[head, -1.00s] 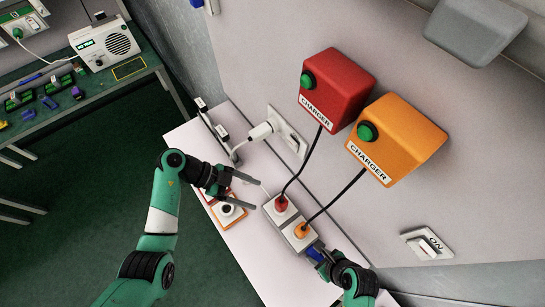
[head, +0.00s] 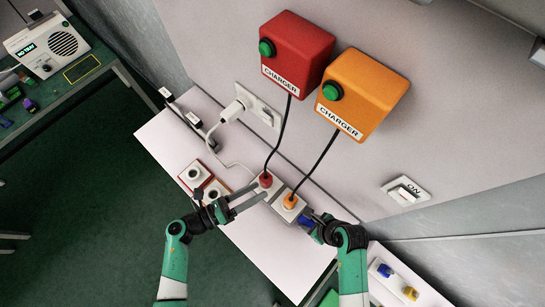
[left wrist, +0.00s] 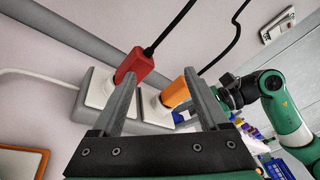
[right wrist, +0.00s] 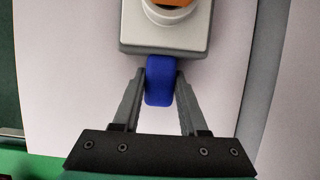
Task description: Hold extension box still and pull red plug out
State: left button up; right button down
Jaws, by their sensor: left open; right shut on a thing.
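The red plug (head: 265,181) sits upright in the far socket of the grey extension box (head: 276,197), its black cord rising to the red charger. The orange plug (head: 290,201) sits in the nearer socket. My left gripper (head: 262,190) is open and empty, its fingertips at the box's side near the red plug. In the left wrist view the red plug (left wrist: 134,64) shows just beyond the left fingertip, and the orange plug (left wrist: 176,90) appears between the fingers; contact cannot be told. My right gripper (right wrist: 159,72) is shut on the blue tab (right wrist: 160,88) at the box's end.
The red charger (head: 297,52) and orange charger (head: 362,92) hang on the wall above. A white plug (head: 232,111) and cable run to the box. Red and orange framed sockets (head: 194,174) lie left on the white table (head: 165,142). A wall switch (head: 405,191) is at right.

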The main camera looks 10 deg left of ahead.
pick_arm(q)
jog(key=m, duration=0.1)
jog(key=m+t, duration=0.1)
jog(key=s+m+t+y, duration=0.1)
jog(key=shift+a+f, duration=0.25)
jog(key=shift+a, duration=0.1)
jog(key=w+d+m, duration=0.1)
jog(key=w, duration=0.2)
jog(key=w+d+m+t+y, duration=0.1)
jog(key=w+d, duration=0.1)
jog(key=w, duration=0.1)
jog(key=w+d+m+t+y, duration=0.1)
jog(key=w+d, duration=0.1)
jog(key=w, duration=0.1)
jog(key=shift+d+f, duration=0.2)
jog(key=shift+f, duration=0.2)
jog(key=shift+s, duration=0.1)
grip_shut()
